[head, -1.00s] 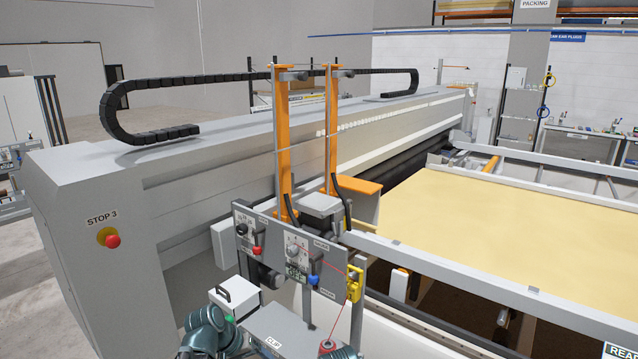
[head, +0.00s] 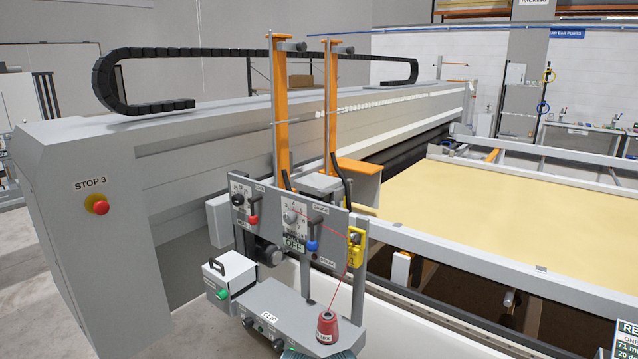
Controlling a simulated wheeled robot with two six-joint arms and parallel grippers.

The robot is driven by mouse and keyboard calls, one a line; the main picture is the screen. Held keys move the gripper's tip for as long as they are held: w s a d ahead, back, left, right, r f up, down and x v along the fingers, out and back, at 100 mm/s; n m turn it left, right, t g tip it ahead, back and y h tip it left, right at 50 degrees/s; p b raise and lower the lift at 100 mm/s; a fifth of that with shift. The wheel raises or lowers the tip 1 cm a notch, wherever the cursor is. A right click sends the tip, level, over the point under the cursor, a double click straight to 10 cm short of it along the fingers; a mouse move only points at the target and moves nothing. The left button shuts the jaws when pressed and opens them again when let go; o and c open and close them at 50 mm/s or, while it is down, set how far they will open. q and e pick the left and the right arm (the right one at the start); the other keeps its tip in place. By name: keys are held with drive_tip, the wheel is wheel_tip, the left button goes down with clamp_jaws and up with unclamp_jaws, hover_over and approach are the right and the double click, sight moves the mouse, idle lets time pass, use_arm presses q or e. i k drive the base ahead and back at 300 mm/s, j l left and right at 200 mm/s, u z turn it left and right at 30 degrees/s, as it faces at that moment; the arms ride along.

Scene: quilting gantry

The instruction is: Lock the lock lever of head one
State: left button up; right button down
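A grey control panel (head: 272,222) stands at the front of the machine. It carries a red-tipped lever (head: 254,218) on the left and a blue-tipped lever (head: 312,245) on the right. Both levers hang with their coloured ends down. The small labels are too blurred to tell which lever is the lock lever. A yellow part (head: 355,250) marked 1 sits at the panel's right edge, with a red thread (head: 345,278) running to it. Neither gripper shows. Only a bit of teal shows at the bottom edge, perhaps part of my arm.
A grey shelf (head: 285,309) below the panel holds a red thread cone (head: 327,327). A white box (head: 229,276) with a black handle and green button is at its left. The machine body has a red stop button (head: 97,204). Yellow fabric (head: 500,215) lies right, behind a rail.

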sight(253, 219)
drive_tip(key=j+u, duration=0.35)
drive_tip(key=i+j+u, duration=0.3)
drive_tip(key=j+u, duration=0.35)
drive_tip(key=j, duration=0.15)
drive_tip(key=i, duration=0.05)
